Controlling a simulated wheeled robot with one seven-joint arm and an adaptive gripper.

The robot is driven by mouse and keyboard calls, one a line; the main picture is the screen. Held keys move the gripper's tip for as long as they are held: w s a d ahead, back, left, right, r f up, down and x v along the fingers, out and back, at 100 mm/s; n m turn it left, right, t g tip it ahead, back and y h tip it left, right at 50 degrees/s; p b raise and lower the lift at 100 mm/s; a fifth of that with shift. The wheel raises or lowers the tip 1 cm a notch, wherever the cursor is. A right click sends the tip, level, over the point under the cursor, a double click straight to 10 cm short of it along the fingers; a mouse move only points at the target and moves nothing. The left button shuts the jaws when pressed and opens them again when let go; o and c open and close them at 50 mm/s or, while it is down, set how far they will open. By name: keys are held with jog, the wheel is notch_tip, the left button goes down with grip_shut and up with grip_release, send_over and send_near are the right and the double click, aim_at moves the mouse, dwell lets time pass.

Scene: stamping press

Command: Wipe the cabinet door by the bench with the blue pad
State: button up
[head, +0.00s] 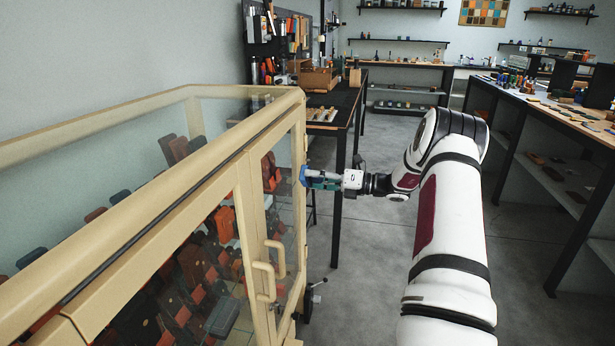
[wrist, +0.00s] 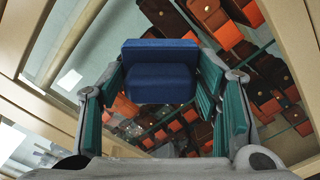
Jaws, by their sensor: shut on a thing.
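The cabinet (head: 150,133) has a cream frame and glass panes, and fills the left of the head view. Its doors carry two cream handles (head: 268,270) low in the picture. My gripper (head: 316,180) is shut on the blue pad (head: 304,176), at the far end of the cabinet's door side. In the wrist view the blue pad (wrist: 160,72) sits between the teal-lined fingers, facing the glass and frame (wrist: 285,40). The pad is close to the door; I cannot tell whether it touches.
Orange and dark items (head: 225,218) stand on shelves behind the glass. A dark workbench (head: 340,100) with tools and a wooden box is just beyond the cabinet. A long bench (head: 560,110) runs along the right. The grey floor (head: 350,250) between is clear.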

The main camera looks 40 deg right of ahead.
jog(key=shift+s+d, duration=0.45)
jog(key=shift+s, duration=0.15)
jog(key=shift+p+v, duration=0.3)
jog(key=shift+v, duration=1.25)
